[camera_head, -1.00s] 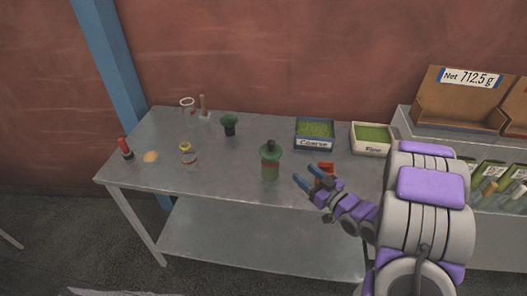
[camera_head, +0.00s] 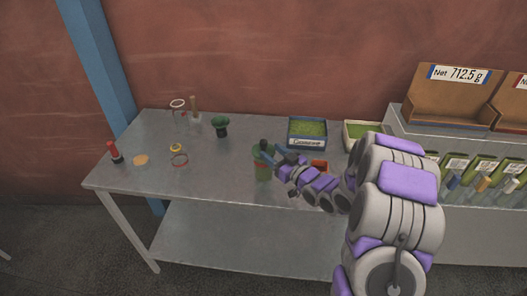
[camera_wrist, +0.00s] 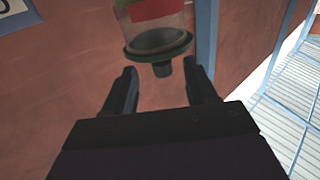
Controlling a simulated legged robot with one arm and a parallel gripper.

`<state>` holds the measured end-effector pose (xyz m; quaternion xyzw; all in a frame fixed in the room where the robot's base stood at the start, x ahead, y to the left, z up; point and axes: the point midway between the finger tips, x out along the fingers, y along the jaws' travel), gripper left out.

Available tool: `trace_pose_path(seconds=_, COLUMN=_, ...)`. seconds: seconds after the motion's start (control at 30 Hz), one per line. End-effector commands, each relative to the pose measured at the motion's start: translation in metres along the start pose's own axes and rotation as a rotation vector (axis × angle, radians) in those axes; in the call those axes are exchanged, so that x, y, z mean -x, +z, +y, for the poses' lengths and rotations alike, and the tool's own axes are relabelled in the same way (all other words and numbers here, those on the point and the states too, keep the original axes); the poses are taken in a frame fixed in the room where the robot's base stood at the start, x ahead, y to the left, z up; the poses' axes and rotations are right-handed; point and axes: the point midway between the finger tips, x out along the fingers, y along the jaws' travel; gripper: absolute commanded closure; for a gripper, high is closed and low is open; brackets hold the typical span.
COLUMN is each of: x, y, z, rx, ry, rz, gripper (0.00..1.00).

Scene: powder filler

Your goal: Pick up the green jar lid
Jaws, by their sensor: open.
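The green jar lid (camera_wrist: 158,45) has a dark knob (camera_wrist: 162,68) and sits on a clear jar (camera_wrist: 155,14) with a red band. The wrist view shows the jar upside down, with the knob pointing toward my jaws. In the head view the jar (camera_head: 263,172) stands upright near the table's front edge, its lid partly hidden by my fingers. My gripper (camera_head: 272,150) is at the lid's height. It is open and empty, and in the wrist view its two fingers (camera_wrist: 163,82) lie on either side of the knob, without visible contact.
A red item (camera_head: 319,166) lies right of the jar, close to my wrist. Trays labelled Coarse (camera_head: 307,133) and another (camera_head: 358,131) stand behind. The front left tabletop is clear.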

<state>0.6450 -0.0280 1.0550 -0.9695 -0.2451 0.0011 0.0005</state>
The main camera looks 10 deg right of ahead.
Motion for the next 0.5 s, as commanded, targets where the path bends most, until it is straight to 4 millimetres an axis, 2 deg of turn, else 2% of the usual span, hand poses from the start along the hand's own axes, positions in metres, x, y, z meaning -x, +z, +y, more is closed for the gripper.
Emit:
trace_pose_path(seconds=0.13, x=-0.009, y=-0.001, z=-0.001, rx=0.001, ry=-0.001, rz=0.0, gripper=0.43)
trace_pose_path(seconds=0.5, x=-0.051, y=-0.006, z=-0.001, rx=0.0, ry=-0.001, rz=0.002, gripper=0.43)
